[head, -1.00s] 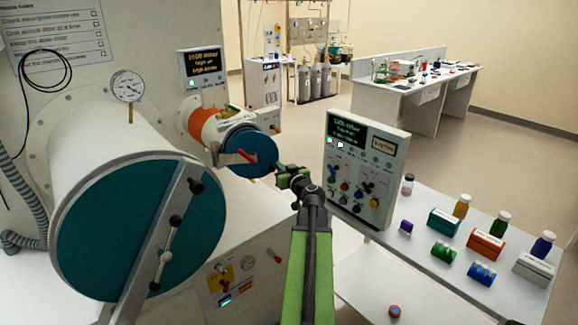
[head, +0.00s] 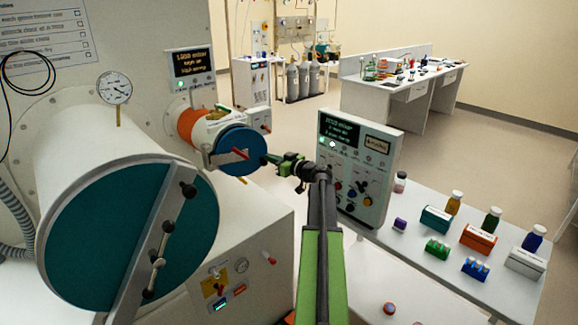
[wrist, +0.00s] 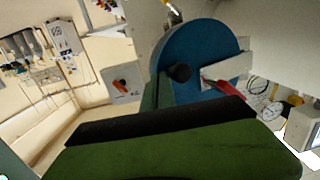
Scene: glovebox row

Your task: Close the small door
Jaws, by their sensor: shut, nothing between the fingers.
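The small door is a blue disc (head: 232,163) at the end of the short white and orange port. It has a white bar and a red handle (head: 240,153). In the wrist view the blue disc (wrist: 190,48) fills the upper middle, with a dark round knob (wrist: 180,73) and the red handle (wrist: 218,84) on it. My gripper (head: 267,159) is shut and empty at the disc's right edge. I cannot tell whether it touches. In the wrist view, my green and black gripper hides the lower part of the disc. The disc sits close to the port's end; any gap is unclear.
The large teal door (head: 100,235) stands at the left with its bar and handle. A control panel (head: 358,165) stands just right of my gripper. A white table (head: 415,265) with bottles and small boxes is at the right. Open floor lies behind.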

